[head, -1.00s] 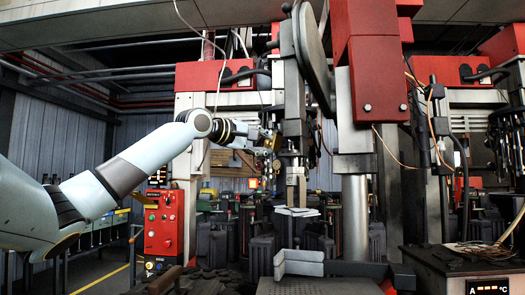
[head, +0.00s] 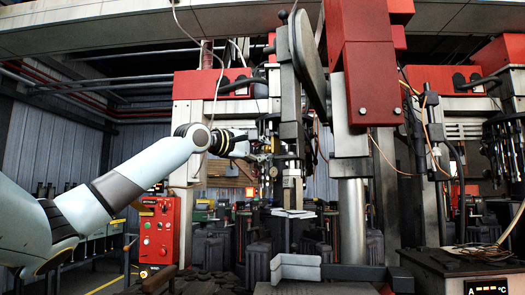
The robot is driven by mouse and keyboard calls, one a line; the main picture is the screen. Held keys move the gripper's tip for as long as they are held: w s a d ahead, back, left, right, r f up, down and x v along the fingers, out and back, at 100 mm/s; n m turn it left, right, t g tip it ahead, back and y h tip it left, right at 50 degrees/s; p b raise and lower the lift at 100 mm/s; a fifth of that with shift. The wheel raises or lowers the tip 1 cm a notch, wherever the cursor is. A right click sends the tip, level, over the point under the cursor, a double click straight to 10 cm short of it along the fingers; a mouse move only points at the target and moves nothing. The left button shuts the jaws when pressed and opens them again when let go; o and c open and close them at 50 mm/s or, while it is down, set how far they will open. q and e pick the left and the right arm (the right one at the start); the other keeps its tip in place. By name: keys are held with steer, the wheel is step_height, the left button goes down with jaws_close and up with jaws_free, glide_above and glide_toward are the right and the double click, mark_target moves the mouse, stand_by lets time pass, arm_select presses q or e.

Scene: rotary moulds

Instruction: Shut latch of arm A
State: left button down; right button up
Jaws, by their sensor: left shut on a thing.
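My left gripper (head: 272,160) is at the left side of a grey upright metal arm (head: 290,110) with a pale block (head: 292,193) at its lower end. The gripper is small in the head view, and its fingertips blend with the dark metal. It is shut on a small part there, which looks like the latch; the part is mostly hidden. No label shows which arm is A. My right gripper is out of view.
A large red housing (head: 365,75) on a steel column (head: 352,215) stands right of the upright arm. A red control box (head: 158,230) stands at the lower left. Dark mould blocks (head: 210,250) crowd the space below. A grey bracket (head: 296,267) lies in front.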

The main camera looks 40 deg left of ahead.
arm_select(q)
steer(key=c, duration=1.1)
jaws_free()
steer(key=shift+c, duration=0.2)
